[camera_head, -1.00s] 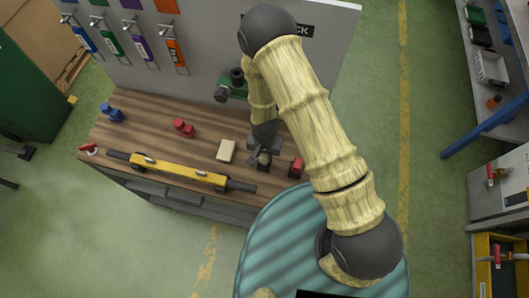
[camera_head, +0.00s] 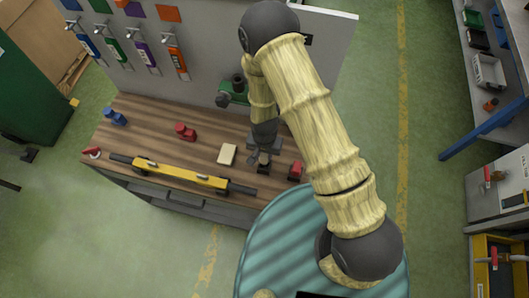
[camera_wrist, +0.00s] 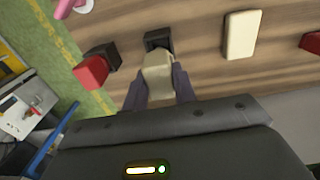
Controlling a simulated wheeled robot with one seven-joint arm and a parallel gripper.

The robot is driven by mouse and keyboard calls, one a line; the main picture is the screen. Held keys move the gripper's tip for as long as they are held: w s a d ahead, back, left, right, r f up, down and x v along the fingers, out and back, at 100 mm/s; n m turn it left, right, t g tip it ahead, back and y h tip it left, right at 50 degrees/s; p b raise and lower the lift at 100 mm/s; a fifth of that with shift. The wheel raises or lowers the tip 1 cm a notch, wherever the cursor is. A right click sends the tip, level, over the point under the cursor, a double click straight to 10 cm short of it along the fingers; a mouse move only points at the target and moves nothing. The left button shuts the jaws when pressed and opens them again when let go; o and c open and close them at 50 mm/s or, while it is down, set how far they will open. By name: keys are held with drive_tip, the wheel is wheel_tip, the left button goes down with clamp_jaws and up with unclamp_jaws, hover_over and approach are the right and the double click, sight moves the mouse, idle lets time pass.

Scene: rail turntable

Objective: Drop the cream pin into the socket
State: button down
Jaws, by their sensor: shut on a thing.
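My gripper (camera_wrist: 158,88) is shut on the cream pin (camera_wrist: 157,70), one dark finger on each side of it. In the wrist view the pin's far end overlaps a small black block (camera_wrist: 157,39), which may be the socket. Its opening is hidden, and I cannot tell whether the pin is in it, touching it or above it. In the head view my gripper (camera_head: 262,160) is low over the right part of the wooden bench, and the pin is small and partly covered there.
A cream block (camera_head: 227,154) lies left of my gripper on the bench (camera_head: 150,130). A red block (camera_head: 295,171) stands close on its right. A yellow bar (camera_head: 178,174) runs along the front edge. Another red piece (camera_head: 186,131) and a blue piece (camera_head: 115,117) stand farther left.

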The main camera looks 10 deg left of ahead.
drive_tip(key=shift+r+p, duration=0.6)
drive_tip(key=shift+r, duration=0.55)
drive_tip(key=shift+r+p, duration=1.65)
drive_tip(key=shift+r, duration=0.85)
drive_tip(key=shift+w, duration=0.1)
